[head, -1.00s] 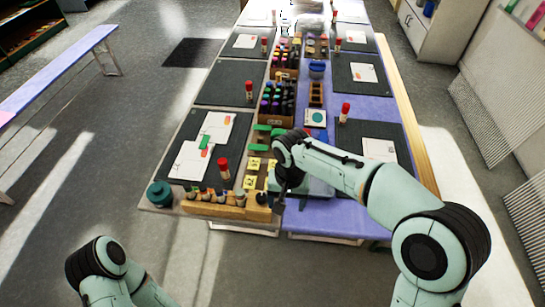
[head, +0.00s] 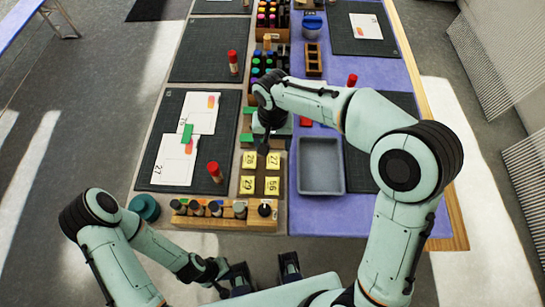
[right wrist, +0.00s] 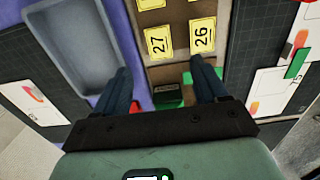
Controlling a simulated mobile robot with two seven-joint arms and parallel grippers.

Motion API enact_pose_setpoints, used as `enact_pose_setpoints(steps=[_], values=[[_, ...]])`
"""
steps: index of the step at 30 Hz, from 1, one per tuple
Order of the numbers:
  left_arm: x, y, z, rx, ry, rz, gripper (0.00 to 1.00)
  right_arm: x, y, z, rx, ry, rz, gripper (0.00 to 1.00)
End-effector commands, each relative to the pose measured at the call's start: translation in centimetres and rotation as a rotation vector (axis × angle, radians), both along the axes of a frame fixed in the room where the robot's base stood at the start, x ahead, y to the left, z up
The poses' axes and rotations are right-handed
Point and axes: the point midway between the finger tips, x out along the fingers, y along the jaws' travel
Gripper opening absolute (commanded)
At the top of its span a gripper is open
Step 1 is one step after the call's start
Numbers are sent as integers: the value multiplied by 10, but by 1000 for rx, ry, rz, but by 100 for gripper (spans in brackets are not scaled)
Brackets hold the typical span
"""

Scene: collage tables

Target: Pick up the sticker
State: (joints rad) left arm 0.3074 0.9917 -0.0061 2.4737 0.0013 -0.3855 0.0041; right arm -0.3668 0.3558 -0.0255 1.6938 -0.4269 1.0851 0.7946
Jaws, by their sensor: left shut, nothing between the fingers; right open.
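Several yellow numbered stickers lie on a brown board near the table's front: 26 (head: 249,160), 27 (head: 273,161), 29 (head: 246,184) and 56 (head: 272,185). In the right wrist view, stickers 27 (right wrist: 158,42) and 26 (right wrist: 202,35) lie just beyond the fingertips. My right gripper (head: 264,146) is open and empty above the board's far end; its fingers (right wrist: 160,66) are spread apart in the wrist view. My left gripper (head: 238,274) is shut and empty in front of the table, low in the head view. Which sticker is meant cannot be told.
A grey tray (head: 320,168) stands right of the stickers. A wooden rack (head: 225,216) with small stamps runs along the front edge. A red glue stick (head: 214,171) stands on the left mat (head: 160,166), which holds white cards and a green piece (head: 187,134). A green block (right wrist: 168,95) lies behind the stickers.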

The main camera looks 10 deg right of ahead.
Motion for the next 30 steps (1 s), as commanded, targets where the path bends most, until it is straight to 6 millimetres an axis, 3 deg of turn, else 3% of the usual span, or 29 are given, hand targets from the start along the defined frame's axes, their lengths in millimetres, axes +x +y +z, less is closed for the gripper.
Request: enact_pose_setpoints(steps=[3, 11, 18, 30], values=[[-1, 0, -3, 0, 1, 0, 0, 0, 0, -21, -2, 3, 1, 72], [-1, 0, -4, 0, 1, 0, 0, 0, -1, -40, -1, 1, 0, 72], [-2, 0, -5, 0, 1, 0, 0, -1, -2, -76, -1, 2, 1, 72], [-2, 0, -6, 1, 1, 0, 0, -1, -2, -84, 1, -1, 1, 72]])
